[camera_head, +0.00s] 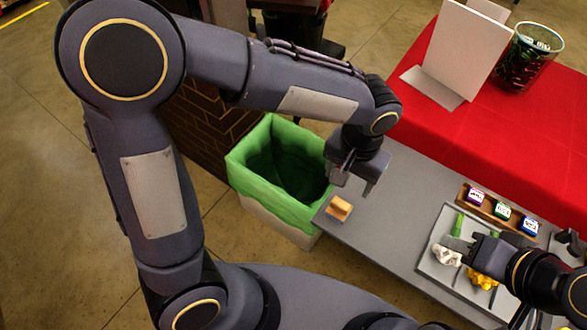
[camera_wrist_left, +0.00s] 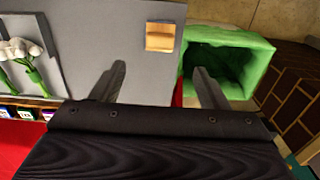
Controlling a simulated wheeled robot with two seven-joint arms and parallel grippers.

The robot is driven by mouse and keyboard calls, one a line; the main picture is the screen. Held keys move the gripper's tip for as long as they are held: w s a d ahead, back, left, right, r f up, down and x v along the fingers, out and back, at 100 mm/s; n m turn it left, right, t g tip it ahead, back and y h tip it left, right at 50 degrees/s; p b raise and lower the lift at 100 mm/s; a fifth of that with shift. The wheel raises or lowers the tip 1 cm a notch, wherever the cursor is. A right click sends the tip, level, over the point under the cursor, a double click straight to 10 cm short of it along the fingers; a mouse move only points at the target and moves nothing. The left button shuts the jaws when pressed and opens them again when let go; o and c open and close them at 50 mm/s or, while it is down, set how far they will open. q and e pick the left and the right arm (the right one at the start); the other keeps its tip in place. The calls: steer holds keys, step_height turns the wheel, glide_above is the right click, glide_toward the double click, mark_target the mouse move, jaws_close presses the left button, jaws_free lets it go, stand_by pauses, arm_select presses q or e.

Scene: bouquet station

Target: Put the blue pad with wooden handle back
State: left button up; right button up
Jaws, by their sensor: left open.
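The pad with its wooden handle (camera_head: 340,208) lies on the grey table near its left end, handle up; a thin bluish edge shows under the wood. It also shows in the left wrist view (camera_wrist_left: 160,37), beyond the fingertips. My left gripper (camera_head: 353,186) is open and empty, above and just behind the pad, apart from it. Its two spread fingers show in the left wrist view (camera_wrist_left: 159,70). My right gripper (camera_head: 455,243) is over the flower tray (camera_head: 430,268) at the right; its fingers are partly hidden among the flowers, so its grip is unclear.
A green-lined bin (camera_head: 243,163) stands against the grey table's (camera_head: 385,225) left end. White flowers (camera_head: 446,256) and yellow flowers (camera_head: 483,279) lie on the tray. A wooden rack (camera_head: 466,197) holds small labelled bottles. A red table (camera_head: 480,135) stands behind.

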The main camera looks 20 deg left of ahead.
arm_select(q)
steer(key=s+a+r+n+t+h, duration=0.15)
steer(key=a+r, duration=0.35)
steer(key=a, duration=0.5)
steer(key=s+a+r+n+t+h, duration=0.1)
steer(key=s+a+n+t, duration=0.3)
steer(key=s+a, duration=0.6)
steer(key=shift+a+h, duration=0.3)
steer(key=shift+h, duration=0.35)
steer(key=shift+s+r, duration=0.1)
